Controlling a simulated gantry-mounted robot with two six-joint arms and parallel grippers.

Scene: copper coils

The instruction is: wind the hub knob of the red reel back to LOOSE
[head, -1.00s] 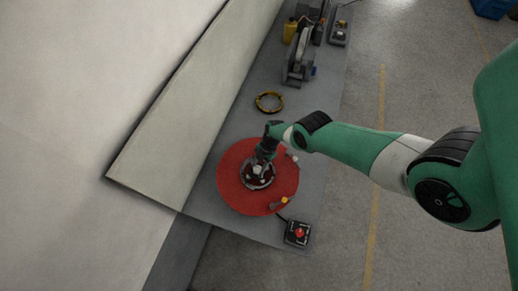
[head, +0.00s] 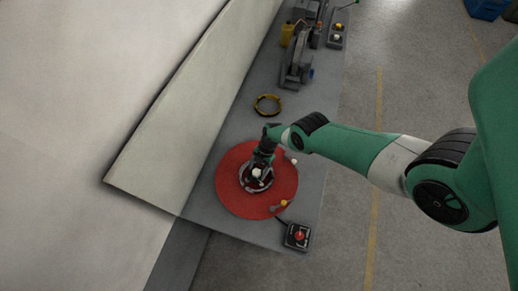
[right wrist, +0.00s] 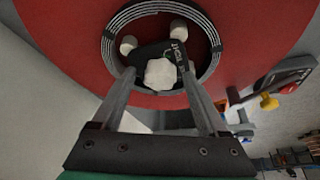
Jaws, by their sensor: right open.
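The red reel (head: 230,190) lies flat on the grey bench, and its red disc fills the top of the right wrist view (right wrist: 260,30). At its centre is a pale, faceted hub knob (right wrist: 161,73), also seen in the head view (head: 257,173). My right gripper (right wrist: 159,76) is open, with one finger on each side of the knob and gaps between. It reaches down over the hub in the head view (head: 263,158). My left gripper is not in view.
A control box with a red button (head: 297,236) stands near the bench's front corner. A yellow-and-black ring (head: 268,105) lies behind the reel. A grey machine (head: 297,68) and a yellow container (head: 287,34) stand farther back. A pale slanted panel (head: 190,110) borders the bench's left.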

